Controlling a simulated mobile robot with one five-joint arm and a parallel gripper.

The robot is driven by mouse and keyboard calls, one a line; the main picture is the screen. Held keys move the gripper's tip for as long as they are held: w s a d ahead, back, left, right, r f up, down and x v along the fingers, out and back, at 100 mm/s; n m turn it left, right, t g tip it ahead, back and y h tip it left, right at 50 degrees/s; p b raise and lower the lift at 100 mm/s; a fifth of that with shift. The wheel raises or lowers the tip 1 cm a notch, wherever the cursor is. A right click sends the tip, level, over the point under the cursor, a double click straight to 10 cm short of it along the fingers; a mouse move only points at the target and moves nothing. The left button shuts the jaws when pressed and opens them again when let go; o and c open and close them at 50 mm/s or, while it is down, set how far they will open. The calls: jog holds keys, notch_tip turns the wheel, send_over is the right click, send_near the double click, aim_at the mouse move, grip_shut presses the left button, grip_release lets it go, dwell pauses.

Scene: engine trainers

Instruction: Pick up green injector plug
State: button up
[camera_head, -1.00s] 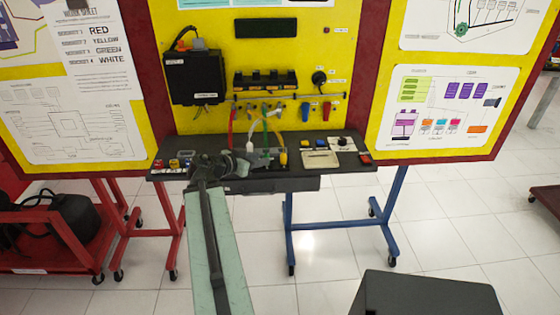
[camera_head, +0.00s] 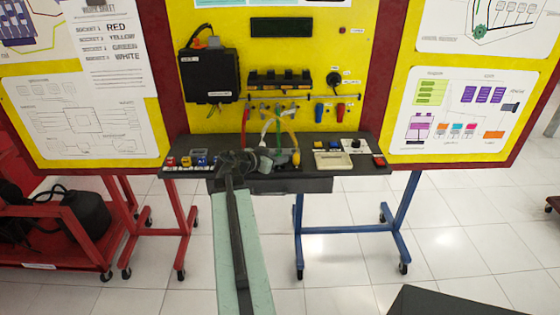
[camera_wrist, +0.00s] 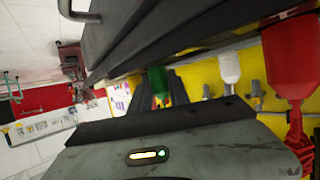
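The green injector plug (camera_wrist: 158,81) shows in the wrist view ahead of my gripper, lined up with the gap between its dark fingers. Contact cannot be seen. My gripper (camera_wrist: 160,92) looks open. In the head view my gripper (camera_head: 257,160) is over the dark console shelf, among the hanging leads. The green lead (camera_head: 279,125) hangs down there, but its plug is hidden or too small to make out. The white plug (camera_wrist: 229,67) and red plug (camera_wrist: 291,60) are to the right in the wrist view, apart from my fingers.
The dark console shelf (camera_head: 350,173) runs below the yellow panel (camera_head: 350,50). A yellow lead (camera_head: 294,150) hangs right of my gripper. Small switches (camera_head: 187,160) sit left on the shelf. A dark shelf edge (camera_wrist: 170,35) crosses close above in the wrist view.

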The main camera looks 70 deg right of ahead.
aim_at(279, 154)
grip_shut()
notch_tip(279, 154, up, 10)
jog(key=p, duration=1)
jog(key=shift+r, duration=0.1)
